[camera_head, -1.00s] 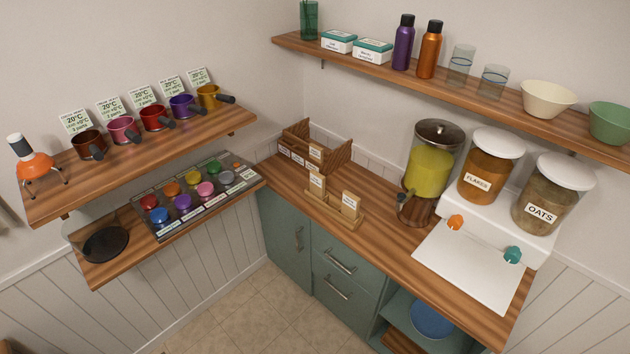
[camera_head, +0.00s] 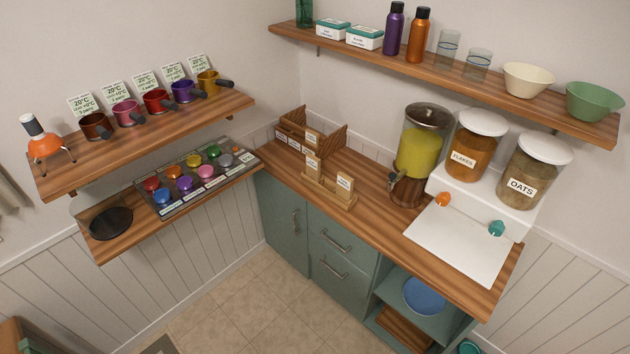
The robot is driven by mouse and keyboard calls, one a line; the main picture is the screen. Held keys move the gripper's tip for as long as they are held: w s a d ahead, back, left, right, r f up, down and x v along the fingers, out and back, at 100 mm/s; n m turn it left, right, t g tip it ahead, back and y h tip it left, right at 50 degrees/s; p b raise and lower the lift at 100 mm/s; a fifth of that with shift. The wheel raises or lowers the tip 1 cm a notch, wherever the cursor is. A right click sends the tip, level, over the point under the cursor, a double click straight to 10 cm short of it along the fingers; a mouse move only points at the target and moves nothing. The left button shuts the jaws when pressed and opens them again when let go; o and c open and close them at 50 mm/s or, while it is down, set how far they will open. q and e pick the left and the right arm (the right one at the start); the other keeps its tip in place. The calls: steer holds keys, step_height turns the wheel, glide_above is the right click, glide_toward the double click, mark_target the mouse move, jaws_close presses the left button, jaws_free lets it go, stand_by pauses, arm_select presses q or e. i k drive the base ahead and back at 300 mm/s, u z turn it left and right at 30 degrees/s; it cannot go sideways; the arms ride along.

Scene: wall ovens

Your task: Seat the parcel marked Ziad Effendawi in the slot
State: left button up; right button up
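Two small tan parcels with white labels stand upright in a low wooden stand (camera_head: 327,199) on the corner counter: a left parcel (camera_head: 313,165) and a right parcel (camera_head: 344,187). Behind them is a wooden rack (camera_head: 334,140) with slots and several small white labels along its front. Another labelled tan piece (camera_head: 312,138) shows at this rack; I cannot tell whether it sits in a slot. The names are too small to read, so I cannot tell which parcel is marked Ziad Effendawi. Neither of my grippers is in view.
A juice dispenser (camera_head: 421,145) stands right of the stand, then flakes (camera_head: 469,149) and oats (camera_head: 527,175) jars above a white tray (camera_head: 462,241). A shelf with bottles and bowls (camera_head: 527,80) hangs above. Shelves with pots (camera_head: 157,102) are left. The floor (camera_head: 262,305) is clear.

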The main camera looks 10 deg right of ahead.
mark_target(291, 123)
steer(key=u, duration=1.15)
steer(key=i, duration=1.45)
steer(key=z, duration=0.55)
